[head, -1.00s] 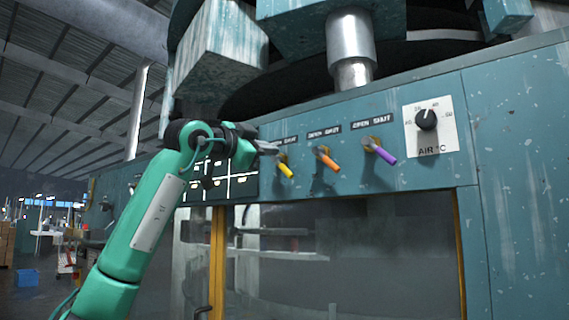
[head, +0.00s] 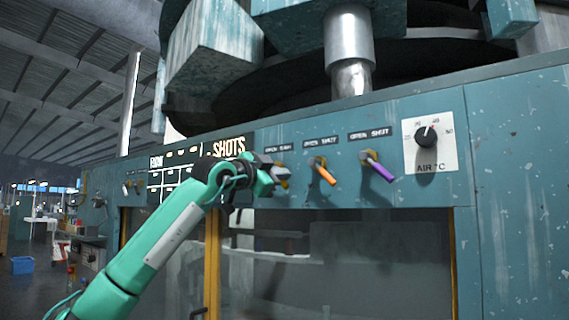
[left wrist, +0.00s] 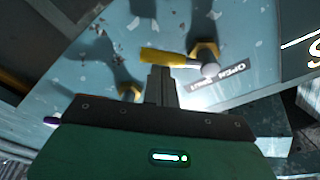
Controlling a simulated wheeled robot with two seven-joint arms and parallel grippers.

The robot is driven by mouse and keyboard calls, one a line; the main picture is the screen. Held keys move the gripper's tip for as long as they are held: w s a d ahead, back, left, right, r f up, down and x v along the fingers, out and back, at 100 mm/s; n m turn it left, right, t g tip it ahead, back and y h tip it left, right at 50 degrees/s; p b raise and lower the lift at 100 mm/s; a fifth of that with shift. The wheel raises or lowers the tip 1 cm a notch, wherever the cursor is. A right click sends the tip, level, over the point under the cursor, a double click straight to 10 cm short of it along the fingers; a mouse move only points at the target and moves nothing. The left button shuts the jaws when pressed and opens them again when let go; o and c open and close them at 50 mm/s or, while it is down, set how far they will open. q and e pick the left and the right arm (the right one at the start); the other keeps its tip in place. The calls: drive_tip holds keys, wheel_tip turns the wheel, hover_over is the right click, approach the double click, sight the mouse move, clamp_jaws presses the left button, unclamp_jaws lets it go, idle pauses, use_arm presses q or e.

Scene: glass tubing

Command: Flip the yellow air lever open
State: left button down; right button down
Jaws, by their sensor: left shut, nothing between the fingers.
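The yellow air lever (left wrist: 168,58) shows clearly in the left wrist view, with its round pivot end by a brass collar (left wrist: 206,50) on the teal panel. My left gripper (left wrist: 160,72) is shut and empty. Its fingertips are right at the yellow handle, near its middle; I cannot tell whether they touch it. In the head view my left gripper (head: 274,175) covers most of the yellow lever (head: 283,183). The label by the lever (left wrist: 221,79) is partly readable as OPEN. My right gripper is not in view.
An orange lever (head: 325,173) and a purple lever (head: 379,169) stand in a row to the right. Farther right is a black AIR °C dial (head: 426,136). A SHOTS display board (head: 180,172) is left, behind my arm. Glass windows (head: 350,255) lie below the panel.

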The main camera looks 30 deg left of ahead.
use_arm(q)
drive_tip(key=shift+w+d+f, duration=0.1)
drive_tip(key=shift+w+d, duration=0.05)
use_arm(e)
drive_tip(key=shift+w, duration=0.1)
use_arm(q)
drive_tip(key=shift+f+m+b, duration=0.2)
drive_tip(key=shift+m+b, duration=0.2)
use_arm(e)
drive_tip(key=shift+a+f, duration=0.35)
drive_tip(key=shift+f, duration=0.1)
